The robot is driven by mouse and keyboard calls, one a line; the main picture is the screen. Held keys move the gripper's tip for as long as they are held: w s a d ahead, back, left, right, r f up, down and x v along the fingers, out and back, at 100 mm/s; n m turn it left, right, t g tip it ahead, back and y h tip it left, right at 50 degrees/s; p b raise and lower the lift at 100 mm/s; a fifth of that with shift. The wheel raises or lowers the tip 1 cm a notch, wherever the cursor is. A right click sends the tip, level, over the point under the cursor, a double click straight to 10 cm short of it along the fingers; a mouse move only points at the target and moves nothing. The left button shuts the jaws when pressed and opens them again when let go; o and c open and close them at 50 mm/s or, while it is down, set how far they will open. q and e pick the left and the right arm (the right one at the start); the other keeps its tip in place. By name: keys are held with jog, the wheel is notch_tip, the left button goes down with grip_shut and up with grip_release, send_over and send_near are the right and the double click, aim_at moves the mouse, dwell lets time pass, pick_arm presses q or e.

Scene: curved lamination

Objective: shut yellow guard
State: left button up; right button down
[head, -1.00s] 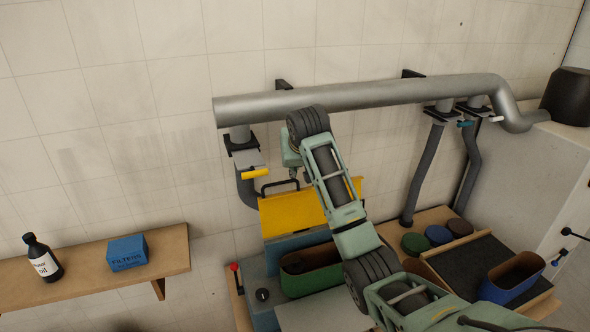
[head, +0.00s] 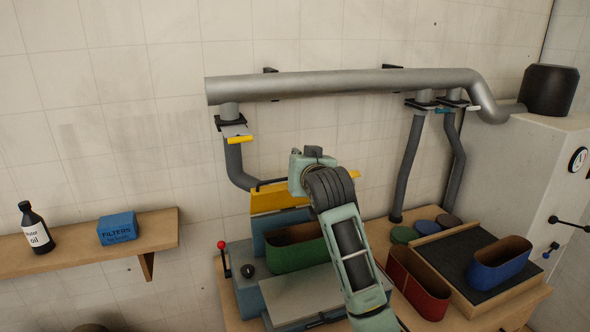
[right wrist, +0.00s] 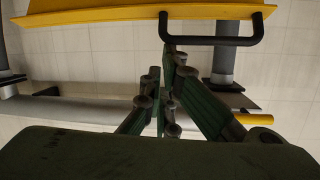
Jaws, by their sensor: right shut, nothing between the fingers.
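The yellow guard (head: 279,200) stands raised at the back of the blue-grey machine (head: 246,262) in the head view, its right part behind my right arm. Its dark bar handle (head: 267,183) is on the top edge. In the right wrist view the guard (right wrist: 95,16) spans the top, with the black handle (right wrist: 212,41) hanging from its edge. My right gripper (right wrist: 174,57) is shut and empty, its tips close to one end of the handle; I cannot tell whether they touch. My left gripper is out of view.
A grey pipe (head: 340,83) runs along the wall above, with a yellow-handled damper (head: 239,138) on its left branch. A red bin (head: 418,285) and blue bin (head: 499,262) are to the right. A shelf (head: 90,243) is at left.

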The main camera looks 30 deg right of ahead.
jog(key=s+a+f+t+h+b, duration=0.1)
jog(key=s+f+t+b, duration=0.1)
jog(key=s+f+b, duration=0.3)
jog(key=s+a+f+t+h+b, duration=0.1)
jog(key=s+f+t+b, duration=0.1)
jog(key=s+f+b, duration=0.3)
jog(key=shift+s+a+f+m+t+b, duration=0.3)
jog(key=shift+s+f+m+b, duration=0.1)
jog(key=shift+f+b, duration=2.25)
jog(key=shift+f+p, duration=0.35)
jog(key=v, duration=0.7)
jog(key=shift+s, duration=0.25)
jog(key=shift+a, duration=0.1)
